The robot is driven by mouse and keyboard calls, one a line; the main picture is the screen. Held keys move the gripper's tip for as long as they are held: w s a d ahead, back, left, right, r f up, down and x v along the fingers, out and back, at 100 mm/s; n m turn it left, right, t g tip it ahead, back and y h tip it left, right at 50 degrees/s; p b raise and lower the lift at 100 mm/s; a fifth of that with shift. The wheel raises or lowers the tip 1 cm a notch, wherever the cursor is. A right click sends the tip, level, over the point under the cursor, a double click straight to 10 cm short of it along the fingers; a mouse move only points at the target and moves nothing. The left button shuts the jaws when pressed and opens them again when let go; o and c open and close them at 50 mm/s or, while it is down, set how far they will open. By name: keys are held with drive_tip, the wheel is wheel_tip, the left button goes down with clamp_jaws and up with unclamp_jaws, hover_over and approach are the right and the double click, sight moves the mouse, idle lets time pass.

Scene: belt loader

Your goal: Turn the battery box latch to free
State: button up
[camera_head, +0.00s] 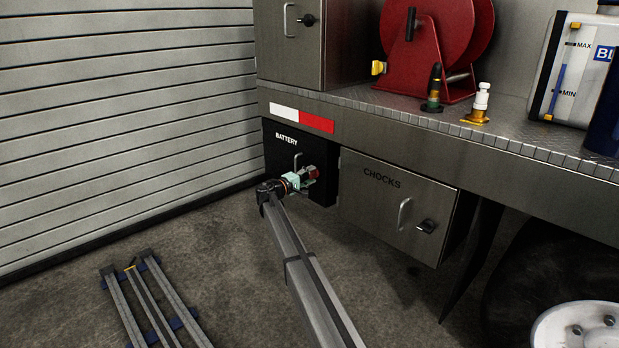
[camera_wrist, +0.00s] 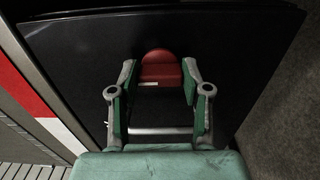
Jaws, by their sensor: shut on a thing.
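The black battery box (camera_head: 275,150), lettered BATTERY, is set under the truck bed, and its dark door (camera_wrist: 70,60) fills most of the wrist view. A metal bar handle (camera_wrist: 160,131) crosses below the latch between the fingers.
The grey CHOCKS locker (camera_head: 375,205) is just right of the box. A red and white marking strip (camera_head: 302,118) runs above it. A ribbed wall (camera_head: 120,110) stands at the left. The bed above carries a red hose reel (camera_head: 430,45).

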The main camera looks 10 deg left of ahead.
drive_tip(key=shift+w, duration=0.15)
idle(0.3)
drive_tip(key=o, duration=1.2)
drive_tip(key=shift+d, duration=0.1)
drive_tip(key=shift+c, duration=0.2)
drive_tip(key=v, duration=1.2)
